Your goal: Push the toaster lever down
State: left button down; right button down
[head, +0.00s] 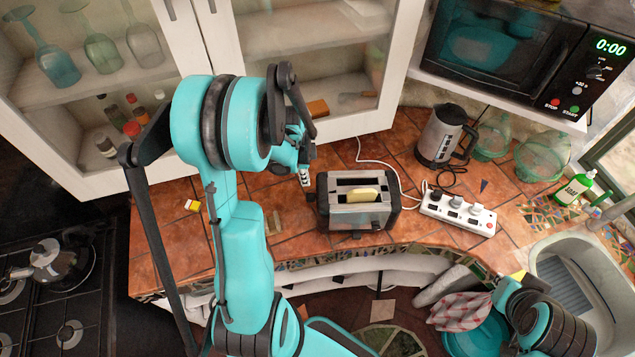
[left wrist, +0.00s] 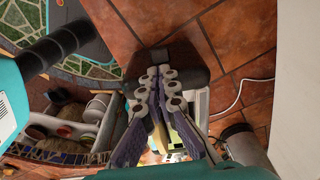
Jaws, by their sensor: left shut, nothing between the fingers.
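The silver and black toaster (head: 352,222) stands on the tiled counter with a bread slice (head: 362,195) showing in its front slot. A small dark tab at its left end (head: 311,197) looks like the lever. My left gripper (head: 305,180) is just beyond the toaster's left end, pointing down, near that tab. In the left wrist view, the left gripper's fingertips (left wrist: 165,72) are together and empty, right by the toaster's dark end (left wrist: 195,65). The fingers hide much of the toaster there, so I cannot tell whether they touch the lever. My right gripper is out of view.
A white power strip (head: 457,213) lies right of the toaster, and a kettle (head: 443,137) stands behind it. Cabinet doors (head: 330,122) rise close behind my left gripper. A small yellow item (head: 192,205) lies on the left counter. The sink (head: 585,265) is at right.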

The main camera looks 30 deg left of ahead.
aim_at(307, 197)
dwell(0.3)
pick_arm(q)
jog(key=shift+f, duration=0.15)
jog(key=shift+w+d+f+b, duration=0.15)
jog(key=shift+f+b, duration=0.95)
jog(key=shift+f, duration=0.6)
jog(key=shift+w+d+f+b, duration=0.15)
jog(key=shift+f+b, duration=0.95)
jog(key=shift+f, duration=0.55)
jog(key=shift+s, duration=0.15)
notch_tip(307, 197, down, 5)
jog(key=b, duration=0.5)
jog(key=shift+f+b, duration=0.2)
jog(key=shift+b, duration=0.1)
jog(key=shift+r, duration=0.15)
jog(key=shift+s+a+r, duration=0.25)
jog(key=shift+s+a, duration=0.2)
jog(key=shift+a, duration=0.2)
jog(key=shift+s+a+r, duration=0.25)
jog(key=shift+s+a, duration=0.2)
jog(key=shift+a, duration=0.15)
